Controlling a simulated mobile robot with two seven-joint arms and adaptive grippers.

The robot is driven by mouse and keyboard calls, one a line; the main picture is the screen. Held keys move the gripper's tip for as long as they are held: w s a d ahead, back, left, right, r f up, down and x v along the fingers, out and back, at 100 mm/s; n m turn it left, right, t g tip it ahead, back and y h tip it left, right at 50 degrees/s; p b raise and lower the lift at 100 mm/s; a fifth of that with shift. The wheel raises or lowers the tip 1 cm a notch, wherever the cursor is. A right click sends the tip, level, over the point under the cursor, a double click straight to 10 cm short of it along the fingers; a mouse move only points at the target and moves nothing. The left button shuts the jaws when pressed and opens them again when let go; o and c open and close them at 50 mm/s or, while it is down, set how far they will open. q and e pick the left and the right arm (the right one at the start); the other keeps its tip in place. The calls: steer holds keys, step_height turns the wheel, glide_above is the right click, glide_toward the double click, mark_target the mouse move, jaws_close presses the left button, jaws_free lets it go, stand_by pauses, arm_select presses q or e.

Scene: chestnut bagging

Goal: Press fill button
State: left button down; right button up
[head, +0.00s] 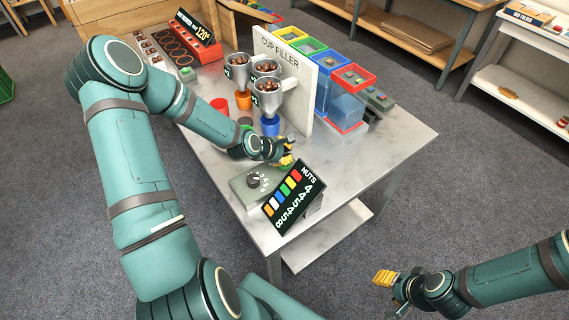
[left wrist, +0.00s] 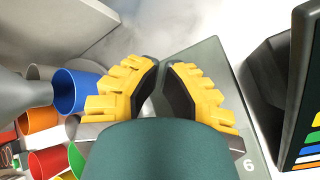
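A grey-green control box (head: 250,186) with a black dial lies near the front of the metal table. My left gripper (head: 288,161) is over the box's far right end. In the left wrist view its yellow fingertips (left wrist: 164,64) are drawn almost together, with a narrow gap and nothing held. The box (left wrist: 212,62) shows beneath them, with a digit 6 near its edge. No fill button can be made out; the gripper covers part of the box. My right gripper (head: 385,279) is off the table at the lower right, seemingly empty; its finger gap is unclear.
A NUTS sign (head: 290,197) stands close beside the box. Behind are the CUP FILLER panel (head: 303,85), chestnut-filled funnels (head: 268,92), and coloured cups, including a blue cup (head: 270,126). Coloured bins (head: 340,105) stand right of the panel. The table's right front is clear.

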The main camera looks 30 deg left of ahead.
arm_select(q)
steer(key=shift+f, duration=0.15)
steer(key=shift+f, duration=0.3)
steer(key=shift+f+b, duration=0.4)
steer(key=shift+b, duration=0.05)
stand_by(0.8)
steer(key=shift+r, duration=0.1)
steer(key=shift+r+p, duration=0.7)
steer(key=shift+r, duration=0.05)
steer(key=shift+r+p, duration=2.1)
steer(key=shift+r, duration=0.45)
steer(key=shift+f, duration=0.1)
